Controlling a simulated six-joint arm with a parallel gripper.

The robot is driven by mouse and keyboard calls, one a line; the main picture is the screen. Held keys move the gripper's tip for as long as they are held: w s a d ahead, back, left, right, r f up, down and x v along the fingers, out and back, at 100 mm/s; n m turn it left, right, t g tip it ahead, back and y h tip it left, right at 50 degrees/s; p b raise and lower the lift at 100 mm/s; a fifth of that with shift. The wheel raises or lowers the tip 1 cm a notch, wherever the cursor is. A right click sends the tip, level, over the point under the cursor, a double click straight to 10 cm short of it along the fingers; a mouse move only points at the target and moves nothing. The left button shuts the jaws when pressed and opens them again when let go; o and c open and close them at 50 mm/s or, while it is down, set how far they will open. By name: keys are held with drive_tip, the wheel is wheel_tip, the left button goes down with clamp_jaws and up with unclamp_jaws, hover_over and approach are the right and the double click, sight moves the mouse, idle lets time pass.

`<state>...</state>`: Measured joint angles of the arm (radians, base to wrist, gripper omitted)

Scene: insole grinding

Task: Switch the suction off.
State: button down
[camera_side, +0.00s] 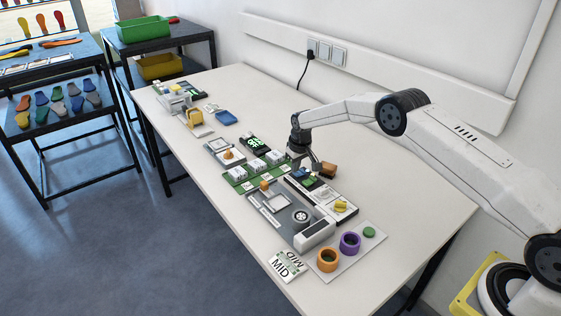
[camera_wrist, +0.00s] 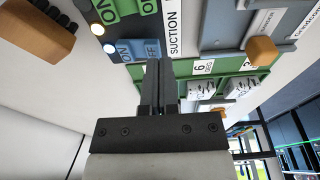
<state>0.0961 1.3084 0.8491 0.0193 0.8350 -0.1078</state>
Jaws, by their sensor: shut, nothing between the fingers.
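The suction switch (camera_wrist: 132,51) is a blue rocker on a dark panel, beside the word SUCTION. Its ON end is at left and its OFF end at right in the wrist view. A small lamp (camera_wrist: 109,48) by its ON end glows white. My gripper (camera_wrist: 158,66) is shut and empty, its fingertips close to the OFF end; I cannot tell whether they touch it. In the side view my gripper (camera_side: 309,168) is low over the switch panel (camera_side: 318,190), hiding part of it.
Green switches (camera_wrist: 118,10) sit beside the blue one, with another lit lamp (camera_wrist: 97,29). A green numbered board (camera_side: 257,172) and an orange cube (camera_wrist: 262,50) are close by.

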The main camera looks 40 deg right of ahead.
sight(296, 174)
drive_tip(key=shift+f, duration=0.65)
idle(0.5)
drive_tip(key=shift+r, duration=3.6)
drive_tip(key=s+a+r, duration=0.2)
drive_tip(key=s+r, duration=0.3)
drive_tip(key=s, duration=0.3)
drive_tip(key=s+a+r, duration=0.2)
drive_tip(key=s+r, duration=0.2)
drive_tip(key=s, duration=0.3)
drive_tip(key=s+a+r, duration=0.1)
drive_tip(key=s+a, duration=0.1)
drive_tip(key=s, duration=1.8)
drive_tip(key=shift+s+t, duration=0.4)
